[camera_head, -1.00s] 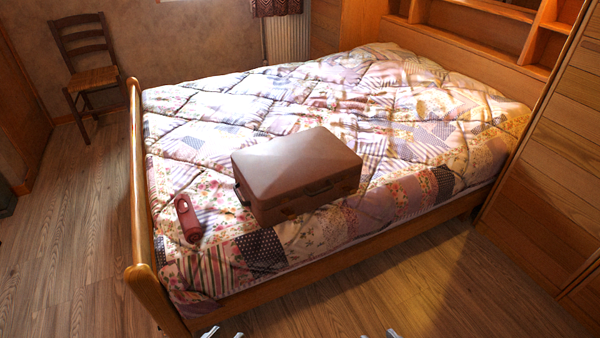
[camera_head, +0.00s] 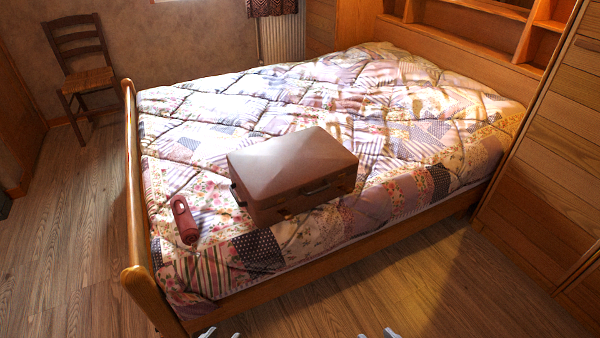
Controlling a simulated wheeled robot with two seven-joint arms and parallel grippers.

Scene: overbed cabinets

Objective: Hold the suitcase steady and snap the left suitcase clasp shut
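The brown suitcase (camera_head: 291,160) lies flat on the bed near its front edge, with its lid down. Its dark handle (camera_head: 316,188) is on the side facing me. A small dark fitting (camera_head: 237,195) shows at its left side. The clasps are too small and shadowed to tell whether they are open or shut. My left gripper (camera_head: 221,335) just enters at the bottom edge, its two fingertips apart, empty and well short of the suitcase. My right gripper (camera_head: 377,335) also shows only its tips at the bottom edge, spread apart, with nothing visible between them.
A reddish bottle-like object (camera_head: 185,219) lies on the quilt (camera_head: 220,125) left of the suitcase. The wooden bed rail (camera_head: 370,252) and footboard (camera_head: 134,190) border the bed. A chair (camera_head: 80,75) stands far left. Bare floor (camera_head: 430,290) lies in front.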

